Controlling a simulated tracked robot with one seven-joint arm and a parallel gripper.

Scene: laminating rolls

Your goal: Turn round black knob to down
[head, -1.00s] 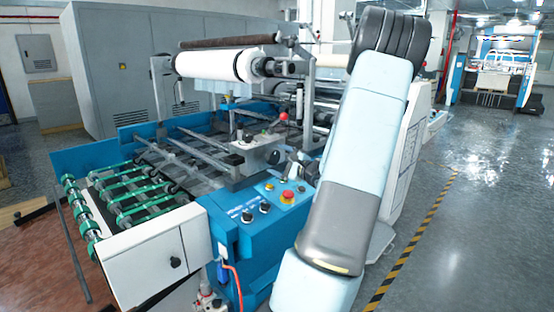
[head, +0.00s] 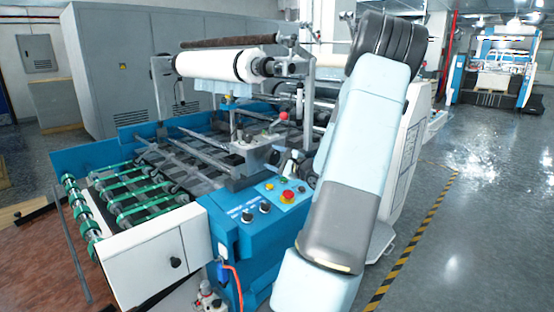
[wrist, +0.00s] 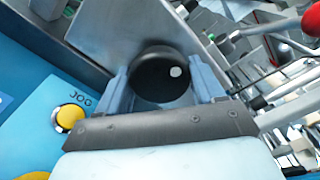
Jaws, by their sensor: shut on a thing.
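The round black knob (wrist: 152,82) sits against a grey metal plate in the wrist view. A white dot shows on its face, right of the middle and slightly above it. My gripper (wrist: 163,76) has one finger on each side of the knob and is shut on it. The knob's lower edge lies close to the gripper's dark crossbar. In the head view I cannot make out the knob clearly, and my arm covers part of that area.
A yellow button (wrist: 69,117) marked JOG is on the blue panel left of my gripper. A red ball-ended lever (wrist: 311,20) stands to the right. In the head view, the blue console (head: 250,235) carries more knobs and buttons. Free floor (head: 480,230) lies right of the machine.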

